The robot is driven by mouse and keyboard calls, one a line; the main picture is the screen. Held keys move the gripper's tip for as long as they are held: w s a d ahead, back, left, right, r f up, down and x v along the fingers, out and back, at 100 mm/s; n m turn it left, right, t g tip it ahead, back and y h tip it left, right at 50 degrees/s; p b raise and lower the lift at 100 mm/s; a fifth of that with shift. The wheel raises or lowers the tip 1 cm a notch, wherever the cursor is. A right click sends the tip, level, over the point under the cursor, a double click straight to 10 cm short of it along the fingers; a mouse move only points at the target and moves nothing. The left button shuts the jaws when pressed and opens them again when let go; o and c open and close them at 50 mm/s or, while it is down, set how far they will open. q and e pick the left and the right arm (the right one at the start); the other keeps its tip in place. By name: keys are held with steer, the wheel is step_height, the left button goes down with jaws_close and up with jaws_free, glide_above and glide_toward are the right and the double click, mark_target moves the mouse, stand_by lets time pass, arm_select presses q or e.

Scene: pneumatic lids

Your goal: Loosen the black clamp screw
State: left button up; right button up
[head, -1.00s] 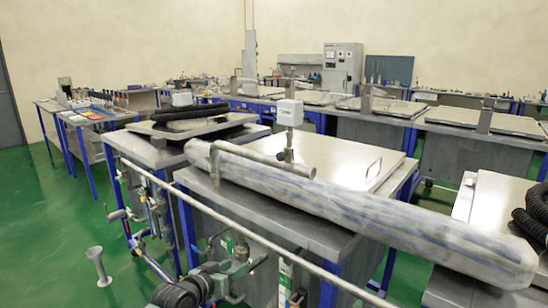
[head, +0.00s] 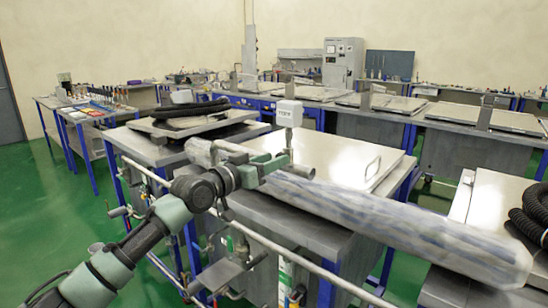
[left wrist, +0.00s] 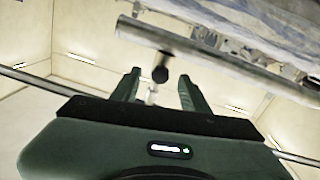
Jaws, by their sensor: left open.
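The black clamp screw (left wrist: 160,74) shows in the left wrist view as a small dark round knob under a grey metal tube (left wrist: 185,50). My left gripper (left wrist: 160,82) is open, with one finger on each side of the screw and a visible gap to both fingers. In the head view my left gripper (head: 272,165) reaches in from the left to the horizontal tube by the post with a white box (head: 289,113). The screw is hidden there behind the gripper. My right gripper is not in view.
A long plastic-wrapped roll (head: 400,222) lies across the near bench, close to the gripper. A metal lid (head: 345,155) covers the bench behind it. A pipe rail (head: 270,240) with valves runs along the bench front. Black hose (head: 530,212) lies at the right.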

arm_select(q)
steer(key=shift+w+d, duration=0.3)
steer(key=shift+w, duration=0.15)
jaws_close()
steer(key=shift+n, duration=0.4)
steer(key=shift+s+f+n+t+y+p, duration=0.1)
steer(key=shift+n+t+y+p, duration=0.15)
steer(key=shift+n+p, duration=4.75)
steer(key=shift+f+n+t+y+p, duration=0.2)
steer(key=shift+n+p, duration=2.8)
steer(key=shift+n, duration=4)
